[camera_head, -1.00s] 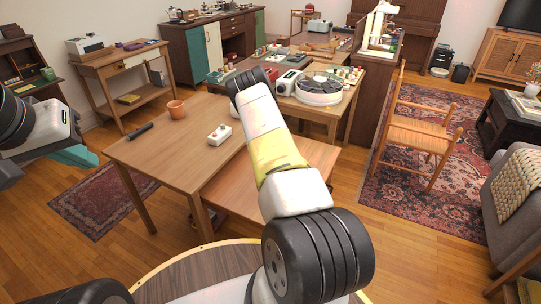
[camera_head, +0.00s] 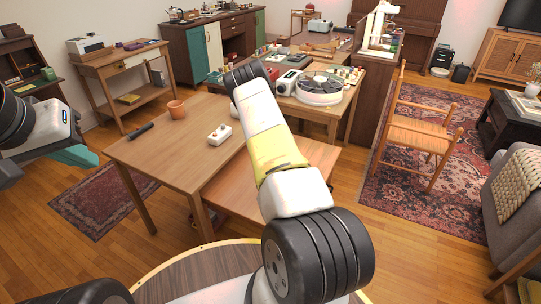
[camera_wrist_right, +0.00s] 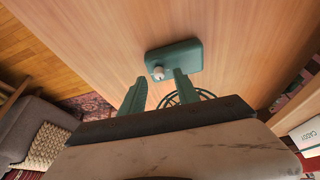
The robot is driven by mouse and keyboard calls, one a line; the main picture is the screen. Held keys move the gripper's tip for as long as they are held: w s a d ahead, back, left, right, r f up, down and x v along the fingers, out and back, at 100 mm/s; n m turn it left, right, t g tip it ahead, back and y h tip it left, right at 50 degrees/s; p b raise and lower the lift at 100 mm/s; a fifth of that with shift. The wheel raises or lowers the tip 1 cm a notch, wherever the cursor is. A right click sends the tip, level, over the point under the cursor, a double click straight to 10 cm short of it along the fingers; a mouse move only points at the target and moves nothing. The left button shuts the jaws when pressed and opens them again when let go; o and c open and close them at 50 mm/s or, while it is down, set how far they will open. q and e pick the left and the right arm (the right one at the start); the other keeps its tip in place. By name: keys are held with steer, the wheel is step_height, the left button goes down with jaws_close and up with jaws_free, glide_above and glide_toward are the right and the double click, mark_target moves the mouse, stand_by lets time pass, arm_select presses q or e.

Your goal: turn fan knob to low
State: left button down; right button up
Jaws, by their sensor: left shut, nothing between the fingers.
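In the right wrist view, a green fan base (camera_wrist_right: 182,54) sits on a wooden tabletop. Part of a round wire guard (camera_wrist_right: 190,97) shows below the base, partly hidden by a finger. My right gripper (camera_wrist_right: 157,80) is open, its two green fingers pointing at the base with the knob between the tips' lines; contact cannot be told. In the head view, my right arm hides the fan. My left gripper (camera_head: 80,156) is shut and empty at the left, away from the table.
A white round tray (camera_head: 319,90) stands behind my right arm. A wooden chair (camera_head: 420,135) is at the right.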

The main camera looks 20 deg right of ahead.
steer(key=v, duration=0.6)
steer(key=shift+a+r, duration=0.1)
steer(key=s+a+r+n+t+y, duration=0.1)
steer(key=s+a+r+y, duration=0.3)
steer(key=r, duration=0.6)
steer(key=s+a+r+n+h, duration=0.1)
steer(key=s+a+r+n, duration=0.1)
steer(key=a+r, duration=0.65)
steer(key=s+a+r+n+t+y, duration=0.15)
steer(key=a+r, duration=0.25)
steer(key=r, duration=0.8)
steer(key=s+a+r+n+y, duration=0.1)
steer(key=s+a+r+n, duration=0.15)
steer(key=s+r, duration=0.35)
steer(key=s+a+r+n+y, duration=0.1)
steer(key=s+a+r, duration=0.25)
steer(key=s, duration=0.35)
steer(key=s+a+r+n, duration=0.2)
steer(key=s+r+n, duration=0.1)
steer(key=s, duration=1)
steer(key=shift+s+t+h, duration=0.25)
steer(key=shift+t+h, duration=0.1)
steer(key=shift+t, duration=0.1)
